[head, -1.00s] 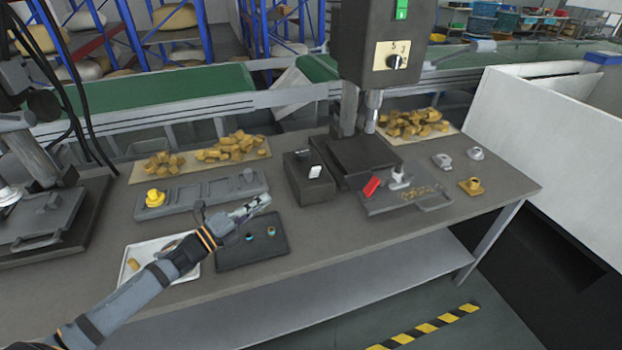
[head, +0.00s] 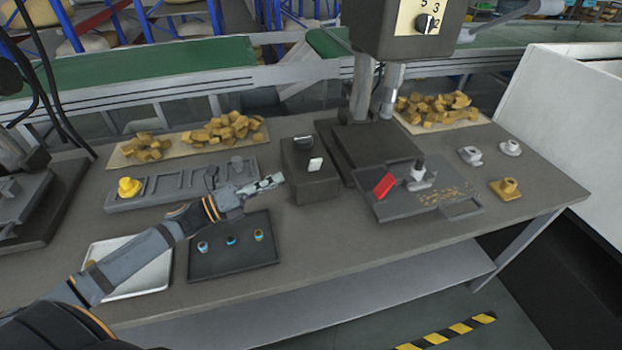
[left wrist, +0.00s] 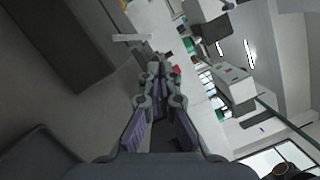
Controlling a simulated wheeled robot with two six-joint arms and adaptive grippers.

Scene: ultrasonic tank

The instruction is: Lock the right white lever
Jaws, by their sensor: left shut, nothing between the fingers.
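A small white lever (head: 315,164) stands on the front top of a dark box (head: 314,189) in the middle of the bench. A dark lever or knob (head: 303,141) sits behind it. My left gripper (head: 274,181) is shut and empty, just left of the box and pointing right. I cannot tell whether its tips touch the box. In the left wrist view the left gripper (left wrist: 160,72) shows its fingertips together. The white lever cannot be made out for sure in that view. My right gripper is not in view.
A red block (head: 384,186) and a grey fixture lie on a dark tray (head: 455,209) at the right. A black tray (head: 232,270) with three small cups and a white tray (head: 140,283) lie near the front edge. A press head (head: 403,30) overhangs the back.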

